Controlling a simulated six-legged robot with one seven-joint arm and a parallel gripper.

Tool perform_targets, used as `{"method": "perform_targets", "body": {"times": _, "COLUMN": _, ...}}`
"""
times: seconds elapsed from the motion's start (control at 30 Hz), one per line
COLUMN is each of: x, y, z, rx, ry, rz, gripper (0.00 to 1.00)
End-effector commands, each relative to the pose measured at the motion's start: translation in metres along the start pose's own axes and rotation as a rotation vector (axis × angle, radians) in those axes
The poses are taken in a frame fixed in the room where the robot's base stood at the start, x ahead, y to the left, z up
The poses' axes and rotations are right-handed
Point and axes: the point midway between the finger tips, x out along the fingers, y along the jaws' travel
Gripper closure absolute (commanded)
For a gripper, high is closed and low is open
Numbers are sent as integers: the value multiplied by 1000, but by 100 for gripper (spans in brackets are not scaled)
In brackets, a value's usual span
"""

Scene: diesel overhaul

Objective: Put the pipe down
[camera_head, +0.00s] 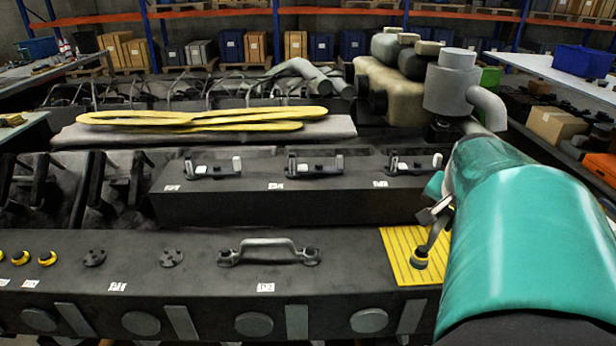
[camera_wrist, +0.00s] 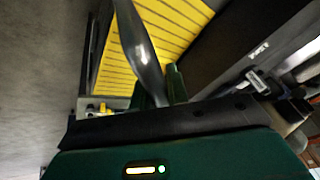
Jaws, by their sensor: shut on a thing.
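My gripper (camera_head: 438,206) is at the right of the head view, shut on a dark metal pipe (camera_head: 436,234). I cannot tell whether that end touches the mat. In the wrist view the pipe (camera_wrist: 140,48) runs up from between the jaws (camera_wrist: 160,98), with the mat (camera_wrist: 178,14) behind it. The pipe's upper part is hidden by my gripper and my teal arm.
Yellow-ringed ports (camera_head: 20,258) are at far left. A raised dark block (camera_head: 300,205) with small clamps stands behind. Yellow slings (camera_head: 200,119) lie further back.

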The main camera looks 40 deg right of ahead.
Motion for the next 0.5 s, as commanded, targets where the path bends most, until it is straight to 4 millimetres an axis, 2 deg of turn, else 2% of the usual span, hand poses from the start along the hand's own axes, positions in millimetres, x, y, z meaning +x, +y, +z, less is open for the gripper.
{"method": "perform_targets", "body": {"times": 0.4, "x": 56, "y": 19, "z": -56, "rx": 2, "ry": -1, "rz": 6, "gripper": 100}}
{"method": "perform_targets", "body": {"times": 0.5, "x": 75, "y": 26, "z": -63, "rx": 3, "ry": -2, "rz": 7, "gripper": 100}}
